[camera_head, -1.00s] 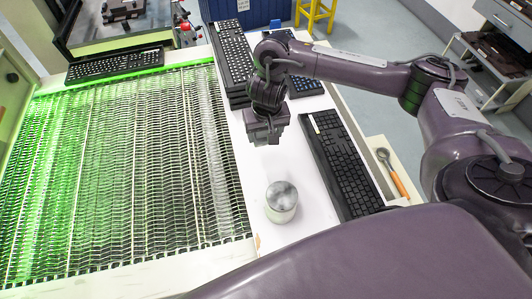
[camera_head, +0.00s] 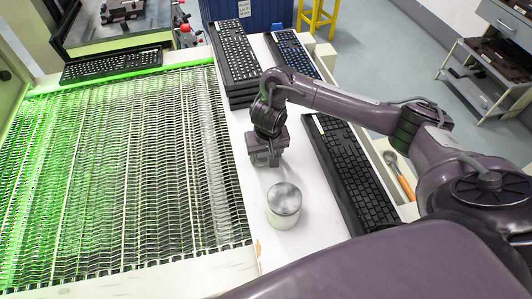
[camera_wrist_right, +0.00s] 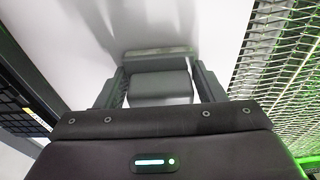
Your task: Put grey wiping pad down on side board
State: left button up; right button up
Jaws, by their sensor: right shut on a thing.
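My right gripper (camera_head: 266,160) is shut on the grey wiping pad and hangs low over the white side board (camera_head: 315,215), between the stacked keyboards and a round tin. In the right wrist view the pad (camera_wrist_right: 160,88) is a grey block between the two fingers, with the white surface (camera_wrist_right: 220,35) beyond it. A shadow falls on the surface close by. Whether the pad touches the board I cannot tell. In the head view the pad is hard to tell apart from the gripper. My left gripper is out of view.
The round tin (camera_head: 284,203) stands just in front of the gripper. A black keyboard (camera_head: 350,175) lies to the right, and stacked keyboards (camera_head: 238,60) stand behind. The green-lit mesh conveyor (camera_head: 120,180) runs along the left. An orange-handled tool (camera_head: 403,182) lies far right.

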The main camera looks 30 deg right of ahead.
jog(key=o, duration=1.3)
jog(key=shift+r, duration=0.35)
jog(key=r+p, duration=0.2)
jog(key=r, duration=0.1)
jog(key=s+r+p, duration=0.1)
jog(key=r+p, duration=0.1)
jog(key=r, duration=0.2)
jog(key=r+p, duration=0.3)
jog(key=r, duration=0.1)
jog(key=shift+s+a+r, duration=0.15)
jog(key=shift+s+a, duration=0.1)
jog(key=shift+s, duration=0.1)
